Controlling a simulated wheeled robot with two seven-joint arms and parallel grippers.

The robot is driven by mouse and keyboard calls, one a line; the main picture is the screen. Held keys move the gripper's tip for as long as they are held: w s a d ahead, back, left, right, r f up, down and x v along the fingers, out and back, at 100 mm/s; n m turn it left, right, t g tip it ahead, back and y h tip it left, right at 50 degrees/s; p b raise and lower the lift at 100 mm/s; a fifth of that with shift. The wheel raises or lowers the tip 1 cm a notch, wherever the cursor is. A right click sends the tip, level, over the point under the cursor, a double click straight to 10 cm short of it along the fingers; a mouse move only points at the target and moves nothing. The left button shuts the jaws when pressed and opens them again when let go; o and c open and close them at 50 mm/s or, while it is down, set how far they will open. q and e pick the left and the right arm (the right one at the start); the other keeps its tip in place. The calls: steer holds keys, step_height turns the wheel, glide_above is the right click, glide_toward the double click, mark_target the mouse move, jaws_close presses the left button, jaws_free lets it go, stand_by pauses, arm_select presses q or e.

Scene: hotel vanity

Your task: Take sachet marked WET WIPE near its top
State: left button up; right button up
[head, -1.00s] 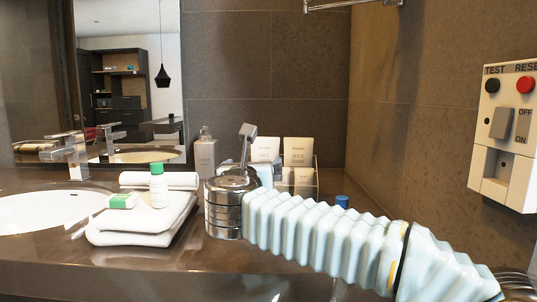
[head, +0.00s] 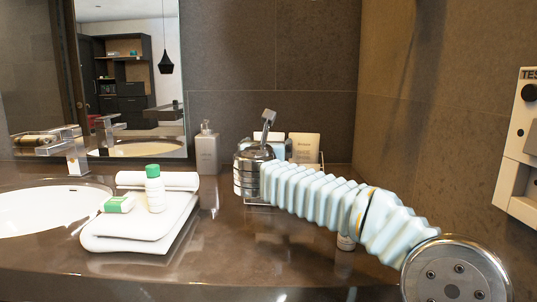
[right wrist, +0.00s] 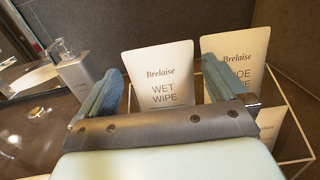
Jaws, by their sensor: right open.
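The WET WIPE sachet (right wrist: 163,92) is a pale upright packet with dark lettering. In the right wrist view it stands behind my right gripper (right wrist: 162,66), its top above the fingertips. The two fingers are apart, one toward each side of the sachet, with nothing held; I cannot tell whether they touch it. In the head view my right gripper (head: 267,122) is in front of the left part of the sachet holder and mostly hides this sachet. My left gripper is not in view.
A second sachet (right wrist: 236,62), its word partly hidden, stands close on the right in a wire-edged clear holder (right wrist: 297,123). A soap dispenser (head: 206,152) stands to the left. A wall rises behind.

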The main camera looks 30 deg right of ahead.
steer(key=x, duration=0.2)
steer(key=shift+w+d, duration=0.25)
steer(key=shift+w, duration=0.05)
steer(key=c, duration=0.8)
